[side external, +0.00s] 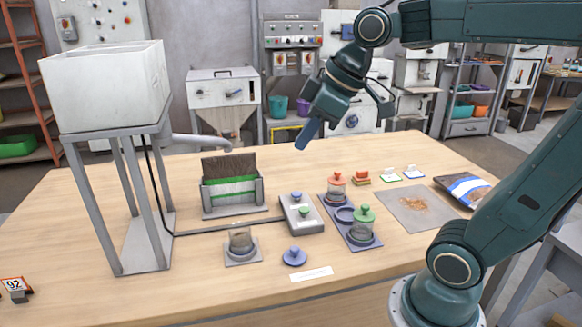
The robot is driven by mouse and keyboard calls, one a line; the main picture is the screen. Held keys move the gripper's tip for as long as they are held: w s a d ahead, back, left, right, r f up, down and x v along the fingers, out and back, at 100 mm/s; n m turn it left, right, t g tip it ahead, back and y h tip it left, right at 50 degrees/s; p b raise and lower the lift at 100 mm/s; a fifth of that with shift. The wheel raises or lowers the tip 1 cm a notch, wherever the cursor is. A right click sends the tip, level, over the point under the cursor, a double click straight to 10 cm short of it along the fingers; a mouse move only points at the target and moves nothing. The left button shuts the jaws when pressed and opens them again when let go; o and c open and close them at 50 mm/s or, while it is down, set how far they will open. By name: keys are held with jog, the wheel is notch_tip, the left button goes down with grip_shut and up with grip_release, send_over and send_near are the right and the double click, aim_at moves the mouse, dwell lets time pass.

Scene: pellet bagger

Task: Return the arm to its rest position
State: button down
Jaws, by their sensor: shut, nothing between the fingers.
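My dark green arm rises at the right of the side external view and reaches left over the table. My gripper (308,134) hangs above the middle of the table with its blue fingers together, pointing down and left. It is shut with nothing held, well clear of everything below. Near it on the table (120,180) are a grey box with a blue and a green button (309,225) and a dark tray (366,245). The tray bears a red-lidded jar (337,186) and a green-lidded jar (362,225).
A white hopper on a grey frame (105,85) stands at the left. A bag holder with a green strip (233,188) stands mid-table. A grey mat with pellets (415,207) and a blue-white bag (467,188) lie right.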

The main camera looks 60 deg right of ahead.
jog(key=s+f+m+h, duration=0.1)
jog(key=s+f+m, duration=0.3)
jog(key=s, duration=0.6)
jog(key=shift+s+a+f, duration=0.3)
jog(key=shift+a+f, duration=0.05)
jog(key=shift+f, duration=0.45)
